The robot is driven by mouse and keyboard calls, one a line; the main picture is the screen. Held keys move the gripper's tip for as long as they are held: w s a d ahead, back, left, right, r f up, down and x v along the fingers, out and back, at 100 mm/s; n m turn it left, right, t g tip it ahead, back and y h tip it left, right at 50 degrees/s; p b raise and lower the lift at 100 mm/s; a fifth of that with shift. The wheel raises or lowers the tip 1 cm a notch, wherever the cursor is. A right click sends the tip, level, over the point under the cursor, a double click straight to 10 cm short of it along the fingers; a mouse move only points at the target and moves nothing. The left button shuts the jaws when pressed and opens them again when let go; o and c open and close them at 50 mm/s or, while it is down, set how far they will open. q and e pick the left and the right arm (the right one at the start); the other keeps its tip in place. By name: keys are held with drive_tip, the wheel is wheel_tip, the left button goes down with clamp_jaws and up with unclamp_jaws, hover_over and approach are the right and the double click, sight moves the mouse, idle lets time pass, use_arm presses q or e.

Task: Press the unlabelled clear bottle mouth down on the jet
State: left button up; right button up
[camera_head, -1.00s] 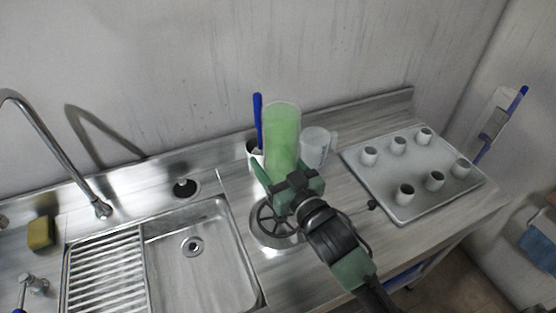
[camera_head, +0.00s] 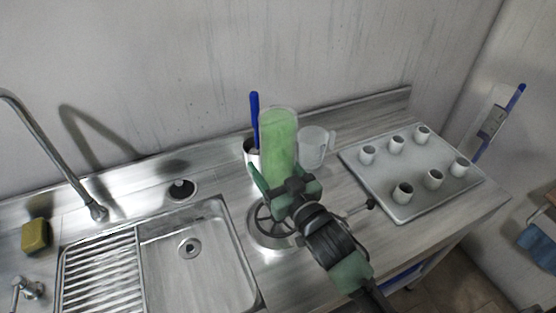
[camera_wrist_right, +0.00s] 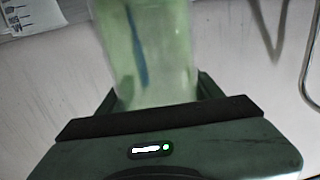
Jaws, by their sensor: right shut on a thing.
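A clear bottle (camera_head: 279,140) with a green tint and no label stands roughly upright in my right gripper (camera_head: 284,186). The gripper is shut on its lower part. In the right wrist view the bottle (camera_wrist_right: 150,50) sits between the fingers, and a blue handle shows through it. The bottle's lower end is hidden by the gripper. A round metal rinser (camera_head: 268,236) with a spoked grate is set in the counter just below and to the left of the gripper. Its jet cannot be made out. My left gripper is not in view.
A grey tray (camera_head: 404,209) with several white cups is at the right. The sink (camera_head: 190,275) and tap (camera_head: 97,211) are at the left.

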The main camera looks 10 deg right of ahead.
drive_tip(key=shift+f+b, duration=0.65)
drive_tip(key=shift+f, duration=0.5)
idle(0.9)
drive_tip(key=shift+r+p, duration=2.4)
wheel_tip(320, 180, up, 5)
drive_tip(key=p, duration=0.5)
idle(0.3)
